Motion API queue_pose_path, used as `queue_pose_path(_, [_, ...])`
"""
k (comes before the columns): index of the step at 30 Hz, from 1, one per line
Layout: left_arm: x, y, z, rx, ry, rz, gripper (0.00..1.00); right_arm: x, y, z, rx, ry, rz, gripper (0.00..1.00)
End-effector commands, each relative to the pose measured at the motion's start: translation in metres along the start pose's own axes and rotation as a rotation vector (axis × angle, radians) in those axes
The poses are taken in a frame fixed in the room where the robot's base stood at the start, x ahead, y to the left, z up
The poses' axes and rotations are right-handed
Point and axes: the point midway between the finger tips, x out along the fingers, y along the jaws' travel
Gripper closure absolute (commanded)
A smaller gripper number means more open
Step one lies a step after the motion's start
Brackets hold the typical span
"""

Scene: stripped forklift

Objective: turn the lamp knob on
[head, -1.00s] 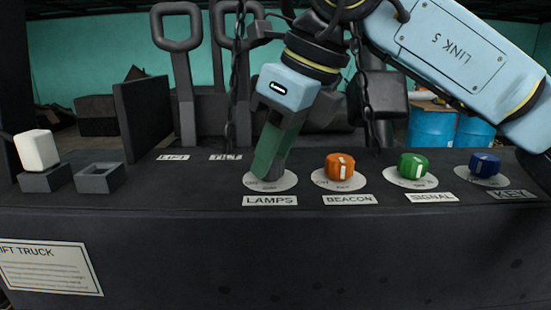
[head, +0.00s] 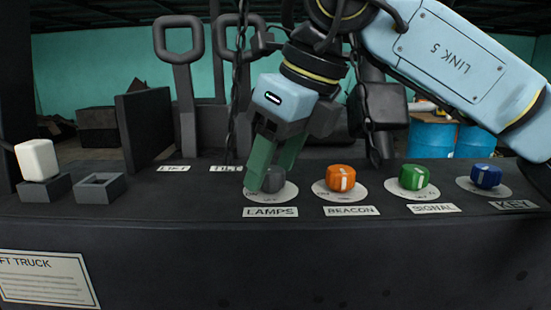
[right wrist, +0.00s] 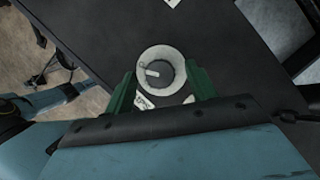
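The lamp knob (head: 275,183) is a dark grey knob on a pale round dial plate, above the LAMPS label (head: 270,212). It also shows in the right wrist view (right wrist: 163,70), with a short white pointer mark toward the left of the picture. My right gripper (head: 269,176) is open, its green fingers apart. One finger partly hides the knob in the head view. In the right wrist view my right gripper (right wrist: 161,88) has a finger to each side of the dial, with gaps showing; contact with the knob is not visible. My left gripper is not in view.
An orange BEACON knob (head: 340,178), green SIGNAL knob (head: 414,176) and blue KEY knob (head: 486,176) sit in a row to the right. A white rocker block (head: 37,160) and a grey square socket (head: 101,187) are at left. Levers (head: 181,80) and a chain stand behind.

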Motion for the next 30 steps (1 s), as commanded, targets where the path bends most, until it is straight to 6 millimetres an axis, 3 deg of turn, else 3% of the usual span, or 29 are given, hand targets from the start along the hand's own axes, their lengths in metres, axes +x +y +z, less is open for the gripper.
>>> queue_pose_path(8, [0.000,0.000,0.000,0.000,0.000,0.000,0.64,-0.006,0.000,0.000,-0.001,0.000,0.000,0.44])
queue_pose_path(11, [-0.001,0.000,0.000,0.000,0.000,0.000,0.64,-0.021,0.000,0.000,-0.001,-0.002,-0.001,0.44])
queue_pose_path(22, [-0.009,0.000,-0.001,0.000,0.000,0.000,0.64,-0.103,0.000,0.001,0.001,-0.003,-0.001,0.44])
queue_pose_path(30, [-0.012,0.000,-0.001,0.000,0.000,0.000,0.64,-0.132,0.000,0.000,0.000,0.001,0.000,0.44])
